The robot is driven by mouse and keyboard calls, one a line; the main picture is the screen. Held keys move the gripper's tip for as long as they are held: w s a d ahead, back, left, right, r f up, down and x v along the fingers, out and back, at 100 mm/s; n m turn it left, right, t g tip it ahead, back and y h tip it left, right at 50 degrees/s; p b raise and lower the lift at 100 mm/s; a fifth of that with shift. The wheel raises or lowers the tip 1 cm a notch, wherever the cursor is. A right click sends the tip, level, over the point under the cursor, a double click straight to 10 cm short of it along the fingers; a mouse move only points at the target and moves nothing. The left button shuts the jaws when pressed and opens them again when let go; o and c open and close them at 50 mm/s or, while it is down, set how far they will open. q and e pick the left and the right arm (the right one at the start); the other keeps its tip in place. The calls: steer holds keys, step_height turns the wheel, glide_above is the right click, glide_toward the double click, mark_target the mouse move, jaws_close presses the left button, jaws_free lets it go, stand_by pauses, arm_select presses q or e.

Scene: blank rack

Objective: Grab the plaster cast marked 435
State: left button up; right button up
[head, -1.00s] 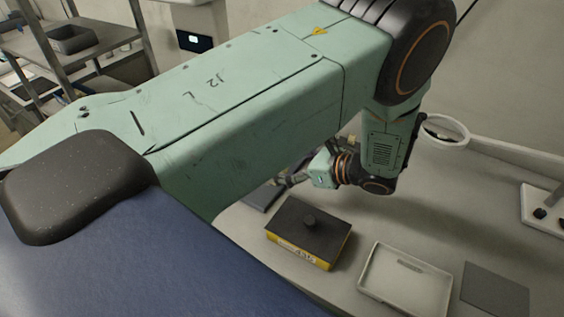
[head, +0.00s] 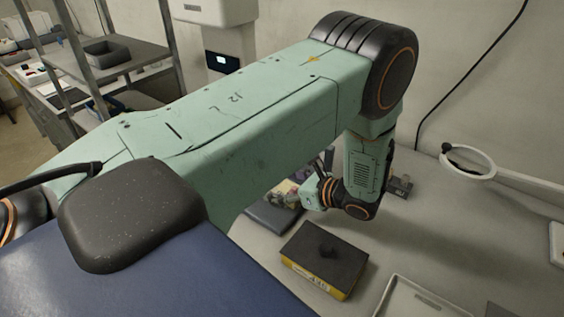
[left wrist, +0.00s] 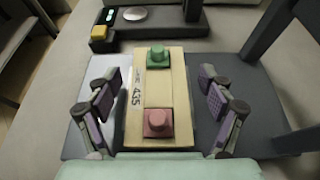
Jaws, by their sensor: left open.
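In the left wrist view a cream block (left wrist: 160,92) bears a label that reads 435. My left gripper (left wrist: 157,92) is open, with one purple-padded finger on each side of the block and a visible gap on both sides. In the head view my left arm hides most of this gripper and the block. My right gripper is in neither view.
In the head view a yellow box (head: 316,280) with a black knobbed lid stands in front of my wrist; its label is hard to read. A pale tray (head: 420,300) lies right of it. A white ring (head: 468,160) is at the back right. Bench between is clear.

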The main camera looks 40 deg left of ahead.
arm_select(q)
steer(key=shift+s+d+r, duration=0.15)
steer(key=shift+d+r, duration=0.1)
steer(key=shift+d, duration=0.1)
steer(key=c, duration=0.4)
steer(key=shift+a+f, duration=0.2)
steer(key=c, duration=0.5)
steer(key=shift+d+r, duration=0.1)
steer(key=shift+r, duration=0.05)
steer(key=c, duration=0.5)
